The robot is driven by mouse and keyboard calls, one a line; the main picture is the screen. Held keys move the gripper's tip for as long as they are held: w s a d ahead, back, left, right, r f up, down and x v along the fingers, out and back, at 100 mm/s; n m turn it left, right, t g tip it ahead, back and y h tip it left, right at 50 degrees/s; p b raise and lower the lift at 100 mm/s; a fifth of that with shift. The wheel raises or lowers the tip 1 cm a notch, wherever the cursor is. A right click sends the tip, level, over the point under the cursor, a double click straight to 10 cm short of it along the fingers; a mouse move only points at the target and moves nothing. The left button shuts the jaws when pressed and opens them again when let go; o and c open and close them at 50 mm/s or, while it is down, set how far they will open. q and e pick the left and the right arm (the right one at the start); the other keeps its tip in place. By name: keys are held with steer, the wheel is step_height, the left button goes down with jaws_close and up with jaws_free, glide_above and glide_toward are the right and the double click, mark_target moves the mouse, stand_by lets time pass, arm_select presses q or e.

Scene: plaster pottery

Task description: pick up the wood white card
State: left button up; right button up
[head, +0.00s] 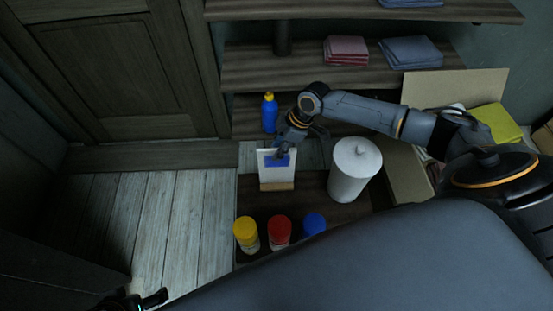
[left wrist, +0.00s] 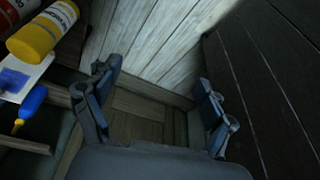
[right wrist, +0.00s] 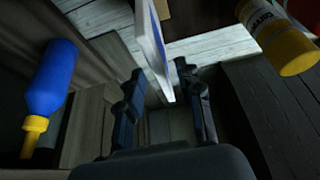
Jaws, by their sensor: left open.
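The wood white card (head: 265,176) stands on the low dark table in the head view, a white panel with a blue patch on a wooden base. My right gripper (head: 287,152) is at its upper edge. In the right wrist view the card (right wrist: 153,45) shows edge-on, its near end between the open fingers of the right gripper (right wrist: 160,100), with gaps beside it. My left gripper (left wrist: 155,95) is open and empty over the floor. Its tip also shows at the bottom left of the head view. Part of the card (left wrist: 22,76) shows in the left wrist view.
A blue bottle (head: 269,113) stands behind the card and a white lidded canister (head: 354,170) to its right. Yellow (head: 246,234), red (head: 279,231) and blue-topped (head: 314,223) jars stand in front. Shelves (head: 300,66) rise behind. The plank floor (head: 170,220) at left is clear.

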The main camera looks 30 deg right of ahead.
mark_target(277, 168)
steer(key=shift+a+f, duration=0.1)
steer(key=shift+f, duration=0.25)
steer(key=shift+w+a+f+b, duration=0.1)
steer(key=shift+a+f+b, duration=0.1)
steer(key=shift+f+b, duration=0.25)
arm_select(q)
steer(key=w+d+r+t+h+b, duration=0.1)
steer(key=w+d+t, duration=0.1)
steer(key=w, duration=0.5)
steer(key=shift+r+t, duration=0.25)
steer(key=shift+t, duration=0.65)
arm_select(e)
steer(key=shift+x, duration=1.8)
arm_select(q)
steer(key=shift+d, duration=0.1)
arm_select(e)
steer(key=shift+f, duration=0.25)
jaws_close()
